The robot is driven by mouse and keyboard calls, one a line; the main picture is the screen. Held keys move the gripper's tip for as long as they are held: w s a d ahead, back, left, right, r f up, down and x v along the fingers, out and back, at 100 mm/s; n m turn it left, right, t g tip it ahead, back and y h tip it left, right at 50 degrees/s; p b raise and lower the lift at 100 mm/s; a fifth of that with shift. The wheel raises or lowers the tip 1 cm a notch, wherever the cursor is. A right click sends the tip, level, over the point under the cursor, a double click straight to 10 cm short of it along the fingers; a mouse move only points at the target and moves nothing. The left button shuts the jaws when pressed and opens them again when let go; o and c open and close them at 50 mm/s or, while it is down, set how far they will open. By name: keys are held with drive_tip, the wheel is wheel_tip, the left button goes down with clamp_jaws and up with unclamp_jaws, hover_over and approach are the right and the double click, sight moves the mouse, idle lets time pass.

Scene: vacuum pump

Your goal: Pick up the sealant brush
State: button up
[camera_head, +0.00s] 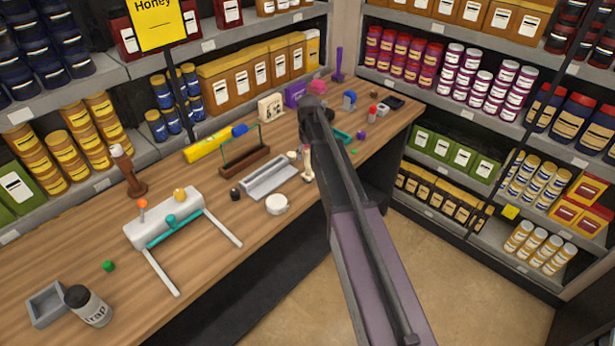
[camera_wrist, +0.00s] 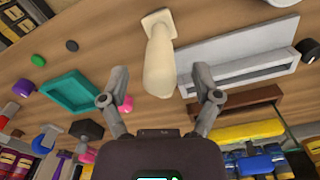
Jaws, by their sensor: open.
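My gripper (camera_wrist: 161,97) is open in the wrist view, its two fingers spread wide with nothing held. A cream, rounded, long piece with a flat square end (camera_wrist: 158,58) lies on the wooden bench ahead of the gap between the fingers, apart from both. It may be the sealant brush, but I cannot tell for sure. In the head view a pale piece (camera_head: 307,164) shows beside my arm, likely the same one. My arm hides part of the bench there, and the fingers are not clear in that view.
A grey tray (camera_head: 268,177) and brown rack (camera_head: 246,161) lie left of the arm; a teal tray (camera_wrist: 74,95) lies to its other side. A white mug (camera_head: 276,204), yellow bar (camera_head: 207,148) and several small items crowd the bench (camera_head: 215,270). Stocked shelves stand behind.

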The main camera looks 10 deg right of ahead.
drive_tip(key=shift+f+b, duration=0.55)
drive_tip(key=shift+f, duration=0.3)
drive_tip(key=shift+c, duration=0.2)
clamp_jaws()
